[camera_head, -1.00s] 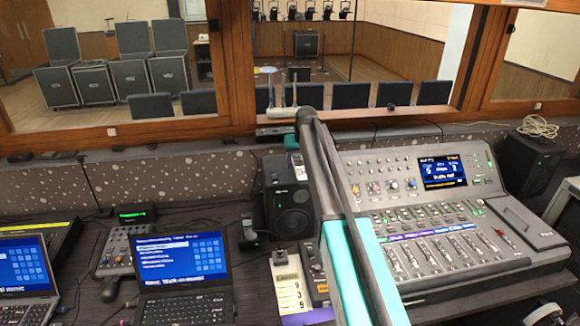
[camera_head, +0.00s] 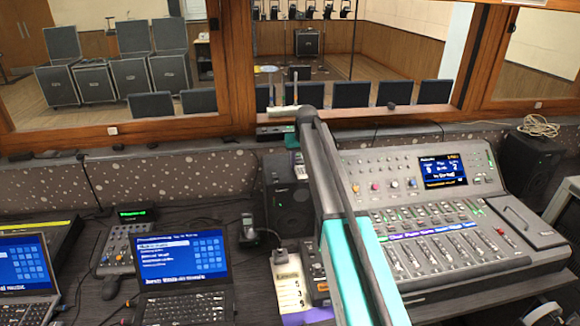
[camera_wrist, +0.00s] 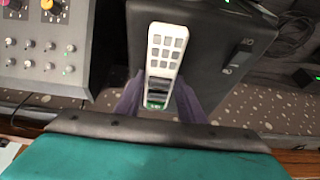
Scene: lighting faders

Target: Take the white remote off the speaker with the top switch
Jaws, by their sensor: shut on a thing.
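A white remote (camera_wrist: 165,50) with grey buttons fills the middle of the wrist view. My gripper (camera_wrist: 158,97) has its purple-grey fingers closed on the sides of the remote near its lower end. Behind the remote is a black speaker (camera_wrist: 215,45) with a switch (camera_wrist: 241,55) on its top, to the right of the remote. I cannot tell whether the remote still touches the speaker. In the head view the remote (camera_head: 300,165) shows small at the top of the speaker (camera_head: 290,207), and my arm partly hides that area.
The mixing console (camera_head: 440,215) stands right of the speaker, close to my arm. A second speaker (camera_head: 532,160) is farther right. A handset (camera_head: 248,232) and a laptop (camera_head: 182,268) stand to the left. The window ledge (camera_head: 400,112) runs behind.

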